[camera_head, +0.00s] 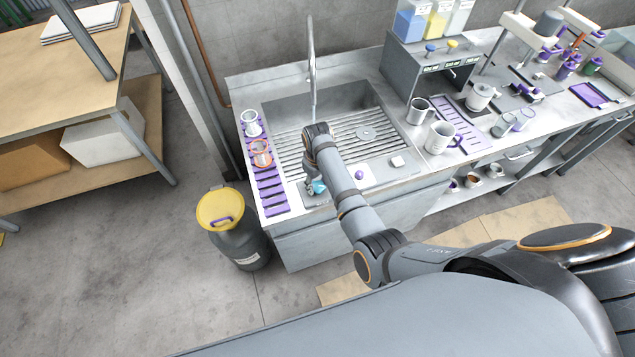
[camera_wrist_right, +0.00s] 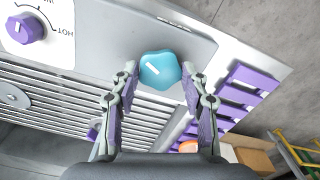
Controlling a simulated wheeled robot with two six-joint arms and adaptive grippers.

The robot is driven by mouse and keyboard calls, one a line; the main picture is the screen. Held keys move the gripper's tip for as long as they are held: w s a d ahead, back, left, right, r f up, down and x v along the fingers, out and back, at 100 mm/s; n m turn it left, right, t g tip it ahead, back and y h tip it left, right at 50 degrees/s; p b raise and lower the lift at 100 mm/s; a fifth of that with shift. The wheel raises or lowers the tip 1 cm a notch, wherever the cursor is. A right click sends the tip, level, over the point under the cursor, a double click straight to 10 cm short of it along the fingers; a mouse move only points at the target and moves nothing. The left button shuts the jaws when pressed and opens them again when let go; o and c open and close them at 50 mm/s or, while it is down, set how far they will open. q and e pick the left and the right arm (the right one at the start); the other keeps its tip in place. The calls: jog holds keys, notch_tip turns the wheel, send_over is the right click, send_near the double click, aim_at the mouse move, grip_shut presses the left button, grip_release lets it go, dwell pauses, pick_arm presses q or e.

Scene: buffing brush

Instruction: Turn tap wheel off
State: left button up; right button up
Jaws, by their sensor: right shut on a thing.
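The teal tap wheel (camera_wrist_right: 160,69), with a white mark on its face, sits on the sink's grey front panel. My right gripper (camera_wrist_right: 160,76) has a finger on each side of it and is shut on it in the right wrist view. In the head view the tap wheel (camera_head: 318,187) shows partly beside the right gripper (camera_head: 311,186) at the sink's front edge. The tall tap spout (camera_head: 311,72) stands behind the basin; whether water runs is not clear. My left gripper is not in view.
A purple knob on a dial marked HOT (camera_wrist_right: 26,28) is on the same panel. A purple rack (camera_head: 272,190) with cups lies left of the ribbed drainer. A grey bin with a yellow lid (camera_head: 220,208) stands on the floor at left. Mugs (camera_head: 439,138) stand to the right.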

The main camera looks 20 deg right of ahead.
aim_at(318, 186)
jog(key=m, duration=1.2)
jog(key=shift+d+m, duration=0.1)
jog(key=shift+m, duration=0.2)
dwell(0.4)
jog(key=o, duration=1.1)
jog(key=shift+o, duration=0.2)
notch_tip(318, 186, up, 12)
